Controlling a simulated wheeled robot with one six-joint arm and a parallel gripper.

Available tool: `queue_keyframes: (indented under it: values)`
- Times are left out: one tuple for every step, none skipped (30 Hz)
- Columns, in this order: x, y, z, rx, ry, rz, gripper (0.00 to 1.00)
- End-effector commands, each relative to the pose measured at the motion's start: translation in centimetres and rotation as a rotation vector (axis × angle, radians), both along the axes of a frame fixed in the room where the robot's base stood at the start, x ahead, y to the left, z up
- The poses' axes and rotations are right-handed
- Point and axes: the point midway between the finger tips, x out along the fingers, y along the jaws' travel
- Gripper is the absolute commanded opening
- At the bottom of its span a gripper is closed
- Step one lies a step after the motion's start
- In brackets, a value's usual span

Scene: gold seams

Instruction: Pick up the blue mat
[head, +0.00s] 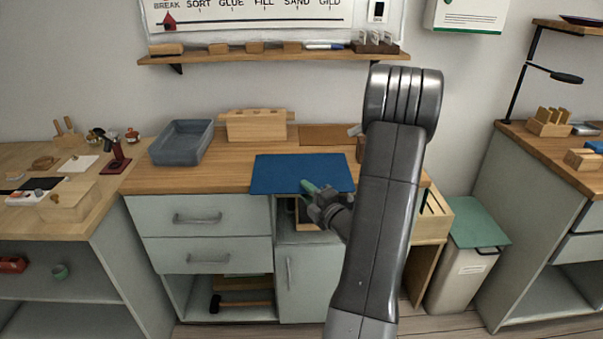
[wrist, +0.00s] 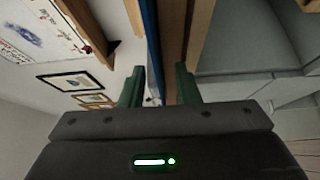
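The blue mat (head: 285,172) lies flat on the wooden top of the middle bench, its near side at the bench's front edge. In the wrist view the mat shows edge-on as a thin blue strip (wrist: 151,35). My gripper (head: 306,187) is at the mat's near edge, right of its middle, and overlaps it in the head view. In the wrist view my gripper (wrist: 160,85) is open, with its green fingers apart. The mat's strip appears in the gap between them, nearer the left finger. I cannot tell whether either finger touches the mat.
A grey-blue bin (head: 182,143) and a wooden rack (head: 255,126) stand behind the mat, on the left. A brown board (head: 327,135) lies at the back. My arm hides the bench's right part. Drawers (head: 200,218) lie below the bench top.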

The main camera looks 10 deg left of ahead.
Motion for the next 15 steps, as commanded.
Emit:
queue_keyframes:
  values:
    - [0.32,0.49,0.0,-0.001,-0.001,0.003,0.29]
    - [0.49,0.68,0.01,-0.001,-0.001,0.003,0.29]
    - [0.67,0.85,0.01,-0.001,-0.001,0.002,0.29]
    - [0.75,0.94,0.01,-0.001,-0.001,0.002,0.29]
    - [0.79,0.98,0.01,-0.001,-0.001,0.001,0.29]
    - [0.83,0.99,0.01,0.0,0.0,0.001,0.29]
    - [0.83,0.98,0.01,0.0,0.0,0.0,0.29]
    - [0.82,0.97,0.02,0.0,0.0,0.0,0.29]
    - [0.81,0.95,0.02,0.0,0.0,0.0,0.29]
    - [0.81,0.95,0.02,0.0,0.0,0.0,0.29]
    - [0.8,0.95,0.02,0.0,0.0,0.0,0.27]
    - [0.8,0.95,0.02,0.0,0.0,0.0,0.19]
    - [0.8,0.94,0.02,0.0,0.0,0.0,0.13]
    - [0.8,0.94,0.03,0.0,0.0,0.0,0.07]
    - [0.8,0.94,0.03,0.0,0.0,0.0,0.0]
